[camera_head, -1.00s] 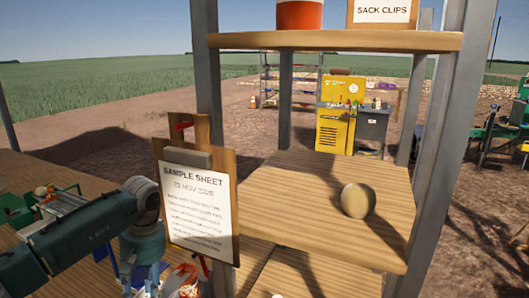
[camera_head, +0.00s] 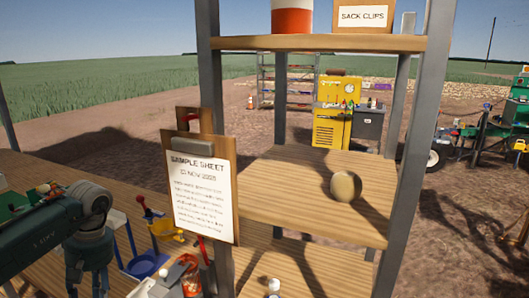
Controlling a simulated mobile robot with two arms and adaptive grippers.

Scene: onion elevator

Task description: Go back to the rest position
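My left arm (camera_head: 60,235) comes in from the left over the wooden bench, low in the view. Its gripper is not visible; the lower picture edge cuts it off. My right arm and gripper are not in view. A round tan onion (camera_head: 345,186) rests on the middle shelf (camera_head: 290,200) of the rack, apart from any gripper. A clipboard with a sample sheet (camera_head: 200,195) hangs at the rack's left post.
The rack's metal posts (camera_head: 410,160) and upper shelf (camera_head: 320,43) stand close in front. A yellow cabinet (camera_head: 333,110) stands far behind.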

